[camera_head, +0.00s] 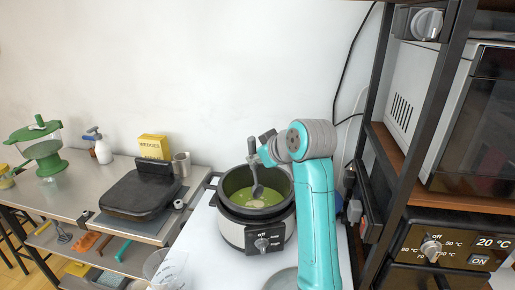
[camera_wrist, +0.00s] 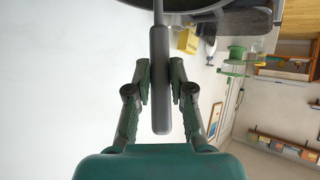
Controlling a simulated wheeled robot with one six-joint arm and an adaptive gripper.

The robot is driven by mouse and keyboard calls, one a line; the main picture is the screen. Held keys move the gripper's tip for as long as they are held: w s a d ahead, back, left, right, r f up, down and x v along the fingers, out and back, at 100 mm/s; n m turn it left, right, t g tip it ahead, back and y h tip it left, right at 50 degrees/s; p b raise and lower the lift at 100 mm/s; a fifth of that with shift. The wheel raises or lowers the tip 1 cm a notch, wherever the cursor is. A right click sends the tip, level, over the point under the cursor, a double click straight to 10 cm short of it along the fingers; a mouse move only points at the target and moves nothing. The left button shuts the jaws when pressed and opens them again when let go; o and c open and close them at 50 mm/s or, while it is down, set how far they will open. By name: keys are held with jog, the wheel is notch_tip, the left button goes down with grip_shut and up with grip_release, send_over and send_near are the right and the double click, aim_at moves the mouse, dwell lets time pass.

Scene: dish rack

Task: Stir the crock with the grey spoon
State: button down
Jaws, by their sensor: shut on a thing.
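The crock (camera_head: 232,232) is a round silver and black cooker with its top open and green liquid (camera_head: 262,203) inside. The grey spoon (camera_head: 252,170) stands nearly upright in it, its bowl at the liquid's surface. My gripper (camera_head: 266,148) is above the crock's back part, shut on the spoon's handle. In the wrist view the handle (camera_wrist: 160,112) runs between the two green fingers of my gripper (camera_wrist: 159,80). The dark rim of the crock (camera_wrist: 190,6) shows at the top of that view.
A black press grill (camera_head: 140,192), yellow box (camera_head: 154,147) and metal cup (camera_head: 182,164) are left. A shelf rack with a microwave (camera_head: 425,95) stands close on the right.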

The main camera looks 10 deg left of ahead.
notch_tip(320, 180, down, 6)
jog(key=shift+f, duration=0.25)
dwell(0.5)
dwell(0.4)
